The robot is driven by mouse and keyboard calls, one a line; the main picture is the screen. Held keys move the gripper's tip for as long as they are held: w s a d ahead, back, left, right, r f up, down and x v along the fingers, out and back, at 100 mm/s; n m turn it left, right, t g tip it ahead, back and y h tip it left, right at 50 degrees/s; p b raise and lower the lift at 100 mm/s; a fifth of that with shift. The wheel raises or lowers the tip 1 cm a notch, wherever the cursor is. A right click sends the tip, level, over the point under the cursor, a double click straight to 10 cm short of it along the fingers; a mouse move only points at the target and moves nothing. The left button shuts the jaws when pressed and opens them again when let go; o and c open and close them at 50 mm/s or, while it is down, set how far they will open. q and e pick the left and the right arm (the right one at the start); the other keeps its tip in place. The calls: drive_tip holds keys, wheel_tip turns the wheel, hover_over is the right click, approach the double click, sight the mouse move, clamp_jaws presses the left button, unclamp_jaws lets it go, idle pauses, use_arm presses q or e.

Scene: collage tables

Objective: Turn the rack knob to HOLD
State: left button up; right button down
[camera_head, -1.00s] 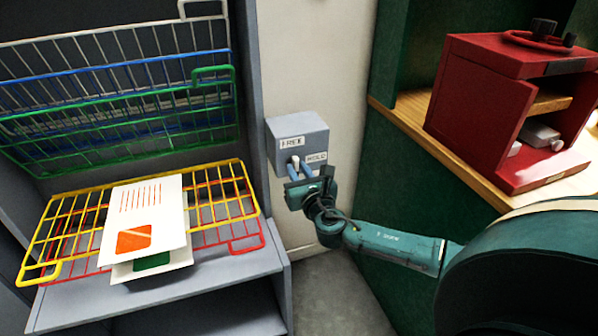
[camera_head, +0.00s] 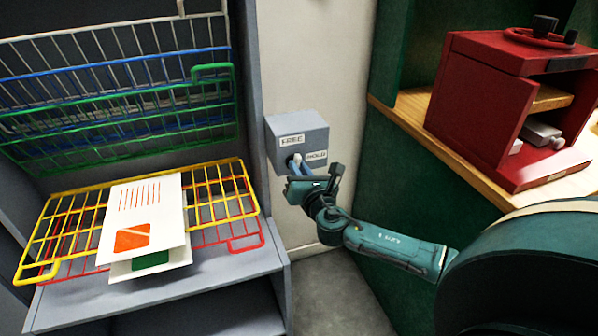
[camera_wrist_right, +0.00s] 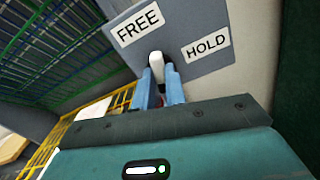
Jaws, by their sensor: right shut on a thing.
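The rack knob (camera_wrist_right: 156,60) is a small white lever on the front of a grey box (camera_head: 299,126) mounted on the wall. Two labels are on the box, FREE (camera_head: 292,140) at upper left and HOLD (camera_head: 316,156) to its right. In the right wrist view, the knob's white end points up, nearer the FREE label (camera_wrist_right: 138,24) than the HOLD label (camera_wrist_right: 206,44). My right gripper (camera_head: 300,166) has its blue fingers on both sides of the knob and is shut on it. The fingers hide the knob's lower part. My left gripper is not in view.
A wire rack with white, blue, green, yellow (camera_head: 62,205) and red shelves stands left of the box. Printed sheets (camera_head: 150,215) lie on the yellow shelf. A red cabinet (camera_head: 480,100) sits on a wooden counter at the right, above my right arm.

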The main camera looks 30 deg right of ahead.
use_arm(q)
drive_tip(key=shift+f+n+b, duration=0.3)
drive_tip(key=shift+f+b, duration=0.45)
drive_tip(key=shift+b, duration=0.65)
use_arm(e)
drive_tip(key=shift+d+f+m, duration=0.1)
drive_tip(key=shift+f+m, duration=0.05)
drive_tip(key=shift+m, duration=3.6)
drive_tip(key=shift+d+f+m, duration=0.1)
drive_tip(key=shift+f+m, duration=0.05)
drive_tip(key=shift+m, duration=3.6)
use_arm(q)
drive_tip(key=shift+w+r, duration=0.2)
use_arm(e)
drive_tip(key=c, duration=1.4)
unclamp_jaws()
drive_tip(key=shift+c, duration=0.2)
